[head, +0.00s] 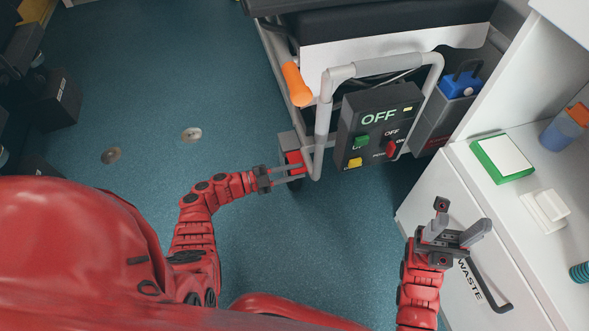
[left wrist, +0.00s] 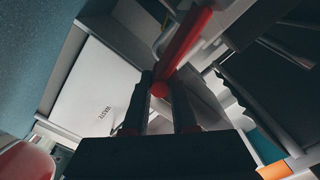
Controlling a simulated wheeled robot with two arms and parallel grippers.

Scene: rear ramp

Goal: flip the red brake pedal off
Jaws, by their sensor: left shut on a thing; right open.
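The red brake pedal (head: 294,161) sits low on a grey mount at the foot of the stretcher frame. My left gripper (head: 296,168) reaches it from the left and is shut on it. In the left wrist view the pedal shows as a red bar (left wrist: 187,43) with a rounded end between my left gripper's dark fingers (left wrist: 160,92). Part of the pedal is hidden by the fingers in the head view. My right gripper (head: 458,230) is open and empty, in front of the white cabinet at the lower right.
A black control box (head: 374,124) reading OFF, with green, red and yellow switches, hangs behind a grey tube handle (head: 322,125). An orange grip (head: 297,84) juts out above the pedal. The white waste cabinet (head: 447,200) stands at right. Blue floor (head: 150,90) is open at left.

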